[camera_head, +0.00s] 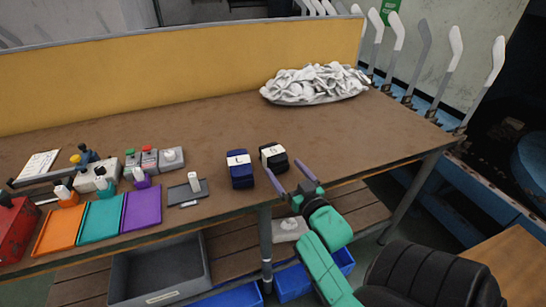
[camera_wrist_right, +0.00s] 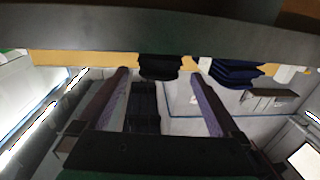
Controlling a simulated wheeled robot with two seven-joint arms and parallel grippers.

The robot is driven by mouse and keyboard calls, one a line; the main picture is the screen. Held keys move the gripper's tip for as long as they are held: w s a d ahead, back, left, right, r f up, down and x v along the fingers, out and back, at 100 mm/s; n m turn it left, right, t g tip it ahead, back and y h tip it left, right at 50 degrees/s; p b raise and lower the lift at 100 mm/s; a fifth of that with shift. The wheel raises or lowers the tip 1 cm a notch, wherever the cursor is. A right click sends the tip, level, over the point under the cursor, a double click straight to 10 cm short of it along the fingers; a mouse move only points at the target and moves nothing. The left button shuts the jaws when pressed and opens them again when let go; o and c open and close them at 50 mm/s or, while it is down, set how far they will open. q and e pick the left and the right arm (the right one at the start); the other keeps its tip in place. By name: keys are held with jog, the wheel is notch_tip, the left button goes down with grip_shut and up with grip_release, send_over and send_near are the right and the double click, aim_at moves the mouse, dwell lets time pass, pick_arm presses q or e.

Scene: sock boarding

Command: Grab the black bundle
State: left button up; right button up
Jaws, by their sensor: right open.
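The black bundle (camera_head: 274,158), with a white paper band, sits on the brown table near its front edge. A navy bundle (camera_head: 239,170) with a white band stands just to its left. My right gripper (camera_head: 289,173) is open and empty at the front edge, in front of the black bundle and slightly right of it. In the right wrist view the black bundle (camera_wrist_right: 159,67) appears beyond and between the open fingers, apart from them, with the navy bundle (camera_wrist_right: 230,73) to its right. My left gripper is not in view.
A pile of white socks (camera_head: 315,83) lies at the back right. Orange, teal (camera_head: 101,219) and purple trays, small button boxes and a stamp-like block (camera_head: 188,192) fill the left side. A yellow panel (camera_head: 180,65) closes the back. The table's right part is clear.

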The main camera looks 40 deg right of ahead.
aim_at(281, 162)
jog(key=x, duration=0.5)
jog(key=shift+w+r+p, duration=0.15)
jog(key=shift+r+p, duration=0.15)
jog(key=shift+r, duration=0.1)
jog(key=shift+w+d+f, duration=0.15)
jog(key=shift+w+f, duration=0.05)
jog(key=shift+w, duration=0.15)
jog(key=shift+s+r, duration=0.1)
jog(key=shift+s, duration=0.05)
jog(key=c, duration=1.4)
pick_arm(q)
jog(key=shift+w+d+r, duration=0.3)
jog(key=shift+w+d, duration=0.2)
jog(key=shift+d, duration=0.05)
pick_arm(e)
jog(key=shift+r, duration=0.1)
